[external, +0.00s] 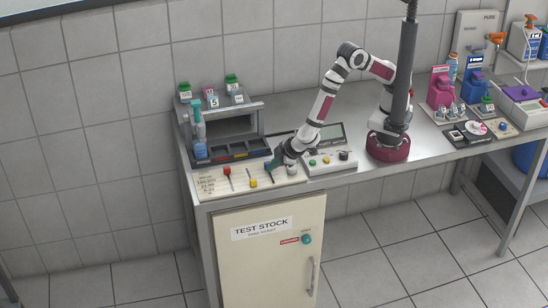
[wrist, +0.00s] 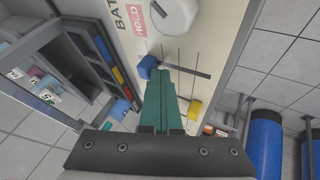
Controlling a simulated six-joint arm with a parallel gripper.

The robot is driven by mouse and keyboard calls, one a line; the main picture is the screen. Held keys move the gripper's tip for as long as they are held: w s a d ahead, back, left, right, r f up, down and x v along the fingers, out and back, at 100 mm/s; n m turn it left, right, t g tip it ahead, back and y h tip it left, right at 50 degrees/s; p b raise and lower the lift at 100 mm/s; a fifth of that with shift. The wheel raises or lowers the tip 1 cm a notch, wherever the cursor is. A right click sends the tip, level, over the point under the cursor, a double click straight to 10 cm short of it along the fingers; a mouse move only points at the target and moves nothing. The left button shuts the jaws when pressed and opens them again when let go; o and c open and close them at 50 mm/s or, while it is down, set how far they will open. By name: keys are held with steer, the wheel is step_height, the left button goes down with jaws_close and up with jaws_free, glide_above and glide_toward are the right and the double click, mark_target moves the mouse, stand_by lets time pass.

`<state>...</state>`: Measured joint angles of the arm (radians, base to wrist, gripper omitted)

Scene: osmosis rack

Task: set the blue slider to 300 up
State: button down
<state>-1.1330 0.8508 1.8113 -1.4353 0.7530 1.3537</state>
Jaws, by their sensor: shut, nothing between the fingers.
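The slider panel (external: 208,185) is a pale board at the front left of the bench. Its blue slider (wrist: 147,66) has a small blue knob at one end of a dark slot. The yellow slider (wrist: 194,110) also shows in the external view (external: 253,183), near the front edge. The red slider (external: 227,171) stands further left. My gripper (external: 270,166) is shut and empty, low over the panel. In the wrist view its teal fingertips (wrist: 160,74) are right beside the blue knob; I cannot tell whether they touch it. The scale numbers are too small to read.
A white round knob (wrist: 177,14) sits beside the sliders, near a red HOLD label (wrist: 136,20). A grey rack (external: 264,125) with bottles stands behind the panel. A button box (external: 330,162) is to the right. The bench front edge is close.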

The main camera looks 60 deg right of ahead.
steer(key=shift+w+d, duration=0.7)
steer(key=shift+d, duration=0.05)
steer(key=s+a, duration=0.1)
steer(key=s, duration=0.1)
steer(key=s+a+r, duration=0.1)
steer(key=a, duration=0.1)
steer(key=shift+s+a, duration=0.1)
steer(key=shift+s, duration=0.25)
steer(key=v, duration=0.8)
steer(key=shift+s+r, duration=0.25)
steer(key=shift+r, duration=0.05)
steer(key=w+d+r+m+g+h, duration=0.1)
steer(key=w+d+r+m+g, duration=0.25)
steer(key=d, duration=0.95)
steer(key=d+r+m+g+h, duration=0.2)
steer(key=d+r+m, duration=0.3)
steer(key=d, duration=0.8)
steer(key=s+d+r+m+g+y, duration=0.1)
steer(key=s+d+m+y, duration=0.1)
steer(key=s, duration=0.4)
steer(key=s+d+r+m+g+y, duration=0.1)
steer(key=s+d+r+m+y, duration=0.1)
steer(key=s+d, duration=0.3)
steer(key=s+m+y, duration=0.1)
steer(key=s, duration=0.1)
steer(key=shift+s+d+y, duration=0.25)
steer(key=shift+s+y, duration=0.05)
